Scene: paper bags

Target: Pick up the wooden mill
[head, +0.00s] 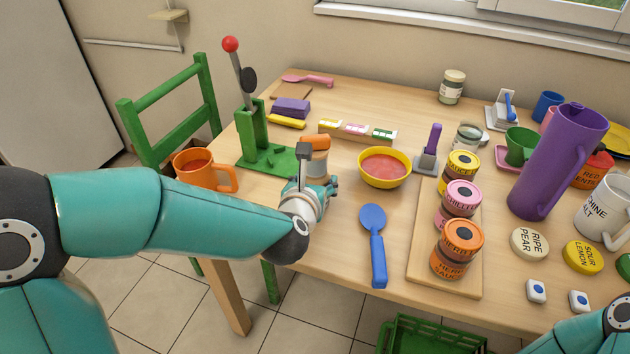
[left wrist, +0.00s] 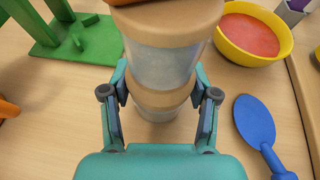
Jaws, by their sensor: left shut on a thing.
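The wooden mill (head: 316,162) stands upright near the left front of the table, with an orange top, a clear middle and wood-coloured bands. In the left wrist view the mill (left wrist: 165,60) fills the space between the fingers, its top cut off by the picture edge. My left gripper (head: 318,190) is shut on the mill from the front, and its fingers (left wrist: 160,82) lie on both sides of it. The gripper hides the mill's lower part in the head view. I cannot tell whether its base touches the table. My right gripper is out of view.
A yellow bowl (head: 384,167) stands right of the mill, and a blue spoon (head: 374,245) lies in front of the bowl. A green lever press (head: 255,140) and an orange mug (head: 205,172) are at left. Stacked tins (head: 458,245) stand on a board (head: 418,268) at right.

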